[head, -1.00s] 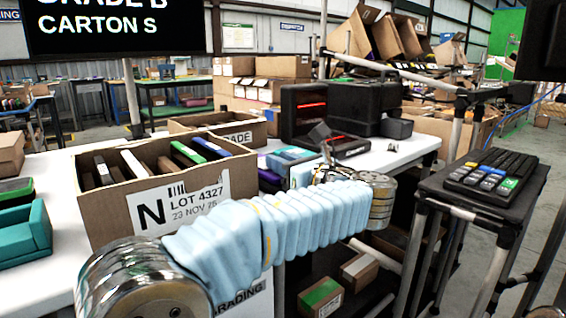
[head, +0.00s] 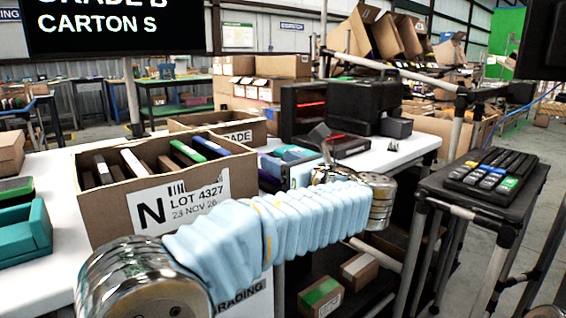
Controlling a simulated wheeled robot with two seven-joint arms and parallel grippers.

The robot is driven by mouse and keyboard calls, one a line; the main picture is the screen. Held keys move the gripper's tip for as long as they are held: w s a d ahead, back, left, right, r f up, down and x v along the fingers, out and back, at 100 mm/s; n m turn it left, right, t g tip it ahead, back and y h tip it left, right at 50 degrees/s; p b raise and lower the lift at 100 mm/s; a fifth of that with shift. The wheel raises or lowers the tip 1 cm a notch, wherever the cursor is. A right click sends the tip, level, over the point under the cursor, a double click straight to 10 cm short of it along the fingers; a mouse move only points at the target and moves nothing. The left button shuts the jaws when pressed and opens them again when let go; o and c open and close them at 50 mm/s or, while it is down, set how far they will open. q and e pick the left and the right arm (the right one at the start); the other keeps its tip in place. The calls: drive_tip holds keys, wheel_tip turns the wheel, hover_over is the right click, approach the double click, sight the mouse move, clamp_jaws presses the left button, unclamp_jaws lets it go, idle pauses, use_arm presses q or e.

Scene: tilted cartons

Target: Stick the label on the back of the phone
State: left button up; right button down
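Several phone-like slabs stand on edge in the cardboard carton marked N LOT 4327 (head: 108,212), among them a green-edged one (head: 187,152) and a blue-edged one (head: 211,147). I cannot tell which phone the task means. My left arm reaches across the front of the bench. My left gripper (head: 325,146) is small and partly hidden behind its wrist, in front of the black label printer (head: 302,108). Whether its fingers are open or shut, or hold anything, is unclear. I cannot make out a label for the phone. My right gripper is out of view.
A black machine (head: 362,104) stands beside the printer. Blue boxes (head: 290,155) lie right of the carton. A teal holder (head: 22,232) sits at the left. A keypad (head: 493,171) lies on the black stand at the right. White bench (head: 395,153) is bare near its right end.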

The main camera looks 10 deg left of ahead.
use_arm(q)
drive_tip(key=p+v, duration=0.1)
drive_tip(key=v, duration=1.3)
wheel_tip(320, 180, up, 6)
drive_tip(key=p, duration=0.8)
drive_tip(key=shift+a, duration=0.1)
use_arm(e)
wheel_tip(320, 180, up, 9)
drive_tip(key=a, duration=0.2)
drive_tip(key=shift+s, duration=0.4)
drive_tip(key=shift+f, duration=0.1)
